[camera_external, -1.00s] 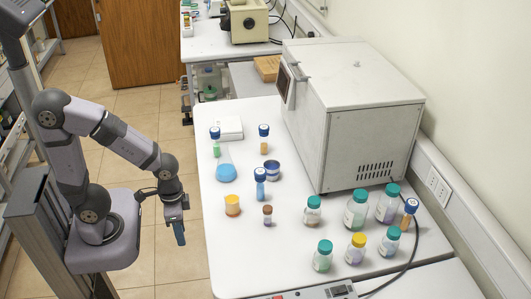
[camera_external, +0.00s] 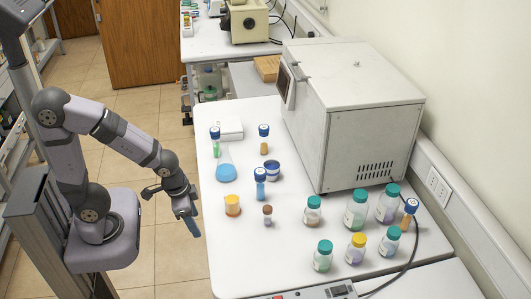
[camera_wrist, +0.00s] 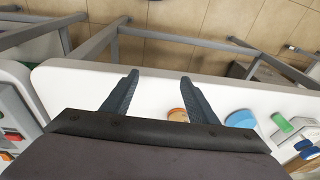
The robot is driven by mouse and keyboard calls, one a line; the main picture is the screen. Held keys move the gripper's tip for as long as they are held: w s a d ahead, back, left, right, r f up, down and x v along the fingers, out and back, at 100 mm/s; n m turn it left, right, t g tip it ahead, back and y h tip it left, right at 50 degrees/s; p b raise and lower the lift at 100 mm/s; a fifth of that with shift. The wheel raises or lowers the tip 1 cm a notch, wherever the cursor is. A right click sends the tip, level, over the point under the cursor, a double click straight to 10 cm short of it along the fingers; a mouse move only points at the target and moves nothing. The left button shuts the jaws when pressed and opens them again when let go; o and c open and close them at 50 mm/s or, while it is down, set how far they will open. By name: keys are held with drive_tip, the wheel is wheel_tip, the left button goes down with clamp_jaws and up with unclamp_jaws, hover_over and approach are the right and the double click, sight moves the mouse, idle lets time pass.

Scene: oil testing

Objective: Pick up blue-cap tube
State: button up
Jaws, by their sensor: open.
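Several tubes have blue caps. One with blue content (camera_external: 260,190) stands mid-table, one with green content (camera_external: 216,150) at the back left, one with amber content (camera_external: 264,144) at the back, and one with orange content (camera_external: 406,220) at the right. My gripper (camera_external: 195,228) is open and empty beside the table's left edge, apart from all the tubes. In the wrist view, its two fingers (camera_wrist: 158,76) are spread over the white tabletop. A green tube body (camera_wrist: 282,123) with a blue cap shows at the right there.
A blue flask (camera_external: 226,172), an orange-lidded jar (camera_external: 232,206), a small brown-capped vial (camera_external: 267,217) and a blue-white cup (camera_external: 272,169) stand near the tubes. Several capped bottles crowd the right front. A large grey oven (camera_external: 365,130) fills the back right.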

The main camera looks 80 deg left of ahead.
drive_tip(key=w+a+r+t+y, duration=0.1)
drive_tip(key=w+a+r+t, duration=0.15)
drive_tip(key=w, duration=0.25)
drive_tip(key=w+a+r+t, duration=0.2)
drive_tip(key=w+t, duration=0.1)
drive_tip(key=w, duration=0.2)
drive_tip(key=n+t+h+b, duration=0.1)
drive_tip(key=n+t+b, duration=0.2)
drive_tip(key=t+b, duration=0.3)
approach(260, 185)
drive_tip(key=w+a+b, duration=0.1)
drive_tip(key=w+a, duration=0.2)
drive_tip(key=a, duration=0.1)
drive_tip(key=s+a+r+t+h+b, duration=0.1)
drive_tip(key=s+a+t+h+b, duration=0.1)
drive_tip(key=t+b, duration=0.15)
drive_tip(key=w+d+f+m+t+p, duration=0.1)
drive_tip(key=w+d+f+m, duration=0.1)
drive_tip(key=w, duration=0.3)
drive_tip(key=shift+d+m, duration=0.7)
drive_tip(key=shift+m, duration=0.2)
drive_tip(key=shift+w, duration=0.1)
drive_tip(key=w+p, duration=0.2)
drive_tip(key=w, duration=0.5)
drive_tip(key=shift+d+p, duration=0.3)
drive_tip(key=shift+w, duration=0.1)
